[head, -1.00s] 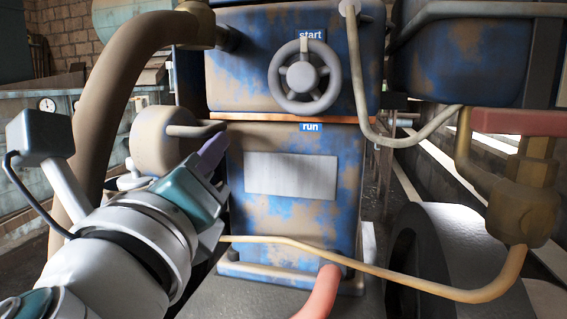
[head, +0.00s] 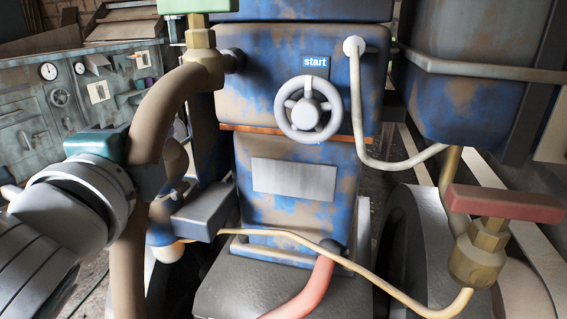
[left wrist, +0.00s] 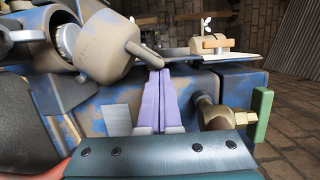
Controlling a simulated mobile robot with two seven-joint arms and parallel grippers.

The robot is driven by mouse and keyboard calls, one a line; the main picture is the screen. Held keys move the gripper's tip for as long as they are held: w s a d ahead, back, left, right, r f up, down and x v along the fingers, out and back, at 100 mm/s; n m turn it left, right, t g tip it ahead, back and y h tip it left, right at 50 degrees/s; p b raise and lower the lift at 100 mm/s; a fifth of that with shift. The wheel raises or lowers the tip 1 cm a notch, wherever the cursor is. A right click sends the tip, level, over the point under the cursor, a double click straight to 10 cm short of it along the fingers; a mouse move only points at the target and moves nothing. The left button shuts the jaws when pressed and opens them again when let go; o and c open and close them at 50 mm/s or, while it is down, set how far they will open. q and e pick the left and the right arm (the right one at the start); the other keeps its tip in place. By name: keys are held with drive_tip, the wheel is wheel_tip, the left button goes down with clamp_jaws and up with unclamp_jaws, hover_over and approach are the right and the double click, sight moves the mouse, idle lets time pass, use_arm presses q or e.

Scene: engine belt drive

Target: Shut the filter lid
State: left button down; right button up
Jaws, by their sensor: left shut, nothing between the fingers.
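In the left wrist view, a blue-and-tan drum-shaped cap (left wrist: 104,46), which I take to be the filter lid, stands tilted beside a round grey-rimmed opening (left wrist: 68,40). A short grey bar (left wrist: 146,54) sticks out from the cap. My left gripper (left wrist: 158,76) is shut and empty, its purple fingers together. Their tips are at the lower end of the bar; I cannot tell whether they touch. In the head view, the thick brown hose (head: 160,112) hides the fingers and most of the cap. My right gripper is not in view.
The engine block carries a handwheel (head: 308,110) marked start. A thin tan pipe (head: 330,256), a red hose (head: 312,286) and a red-handled valve (head: 505,204) are at the lower right. A green valve handle (left wrist: 262,116) is close right of my fingers.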

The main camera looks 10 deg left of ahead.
use_arm(q)
drive_tip(key=a+n+p, duration=0.3)
drive_tip(key=shift+a+r+g, duration=0.15)
drive_tip(key=shift+a+g, duration=0.05)
drive_tip(key=shift+g, duration=0.2)
drive_tip(key=shift+w+a+f+n+g+h+p, duration=0.1)
drive_tip(key=shift+a+f+n+g+h+p, duration=0.1)
drive_tip(key=shift+a+n+p, duration=0.3)
drive_tip(key=shift+a+f+n+g+h+p, duration=0.15)
drive_tip(key=shift+a+n+p, duration=0.2)
drive_tip(key=shift+n+p, duration=0.2)
drive_tip(key=shift+a+f+n+p, duration=0.45)
drive_tip(key=shift+a+n, duration=0.15)
drive_tip(key=shift+n, duration=0.05)
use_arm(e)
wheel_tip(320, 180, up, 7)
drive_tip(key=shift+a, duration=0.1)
